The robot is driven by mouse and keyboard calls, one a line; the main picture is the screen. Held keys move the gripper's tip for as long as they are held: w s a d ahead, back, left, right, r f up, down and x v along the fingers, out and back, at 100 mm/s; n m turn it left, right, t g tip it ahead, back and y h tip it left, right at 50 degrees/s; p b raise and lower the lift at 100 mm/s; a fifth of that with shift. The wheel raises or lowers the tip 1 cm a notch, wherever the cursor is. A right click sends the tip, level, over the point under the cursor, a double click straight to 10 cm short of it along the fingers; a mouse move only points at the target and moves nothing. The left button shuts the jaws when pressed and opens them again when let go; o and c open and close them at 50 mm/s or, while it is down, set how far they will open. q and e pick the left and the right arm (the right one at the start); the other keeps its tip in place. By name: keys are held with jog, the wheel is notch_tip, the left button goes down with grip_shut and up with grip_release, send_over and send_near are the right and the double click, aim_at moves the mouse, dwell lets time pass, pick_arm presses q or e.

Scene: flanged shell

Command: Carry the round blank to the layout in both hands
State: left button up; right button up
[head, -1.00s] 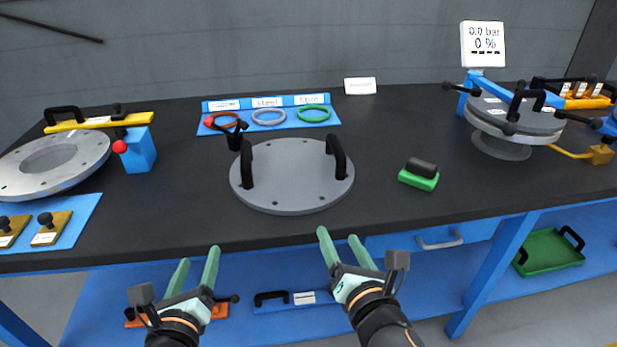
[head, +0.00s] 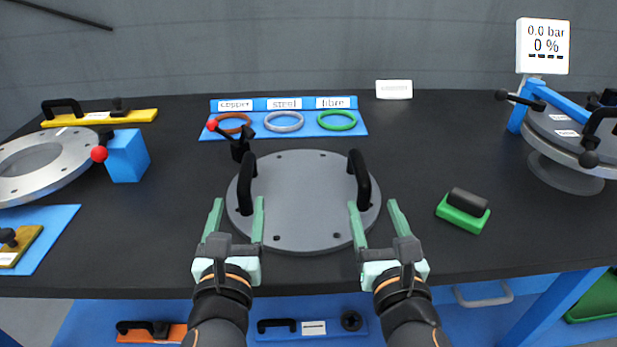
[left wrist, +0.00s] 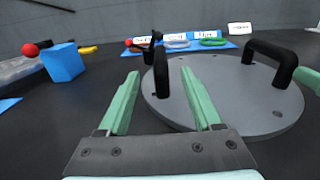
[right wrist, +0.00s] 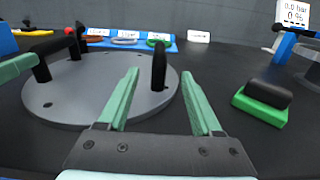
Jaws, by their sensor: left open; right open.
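The round blank (head: 304,213) is a flat grey disc with small holes and two upright black handles. It lies on the dark bench in the middle of the head view. My left gripper (head: 237,207) is open and empty at its near left edge, just short of the left handle (head: 247,184). My right gripper (head: 372,210) is open and empty at its near right edge, just short of the right handle (head: 360,179). The left wrist view shows the left handle (left wrist: 161,75) beyond the fingers; the right wrist view shows the right handle (right wrist: 159,66) beyond the fingers. I cannot identify the layout.
Copper, steel and fibre rings lie on a blue board (head: 352,131) behind the blank. A blue block with a red-knobbed lever (head: 127,156) and a flanged ring (head: 75,165) are left. A green-based block (head: 463,211) and a clamped round fixture (head: 565,182) are right.

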pick_arm(q)
jog(key=shift+w+d+r, duration=0.1)
pick_arm(e)
jog(key=shift+w, duration=0.1)
jog(key=shift+r, duration=0.1)
pick_arm(q)
jog(key=shift+s, duration=0.2)
pick_arm(e)
jog(key=shift+s, duration=0.2)
pick_arm(q)
jog(key=shift+w, duration=0.1)
pick_arm(e)
jog(key=shift+w, duration=0.1)
pick_arm(q)
jog(key=shift+w+r, duration=0.1)
jog(key=shift+w, duration=0.25)
pick_arm(e)
jog(key=shift+w, duration=0.35)
pick_arm(q)
send_near(249, 148)
jog(key=w, duration=0.4)
jog(key=shift+w, duration=0.4)
pick_arm(e)
jog(key=w, duration=1.1)
jog(key=shift+w+a, duration=0.35)
jog(key=shift+a, duration=0.05)
pick_arm(q)
jog(key=shift+c, duration=0.3)
pick_arm(e)
jog(key=shift+c, duration=0.3)
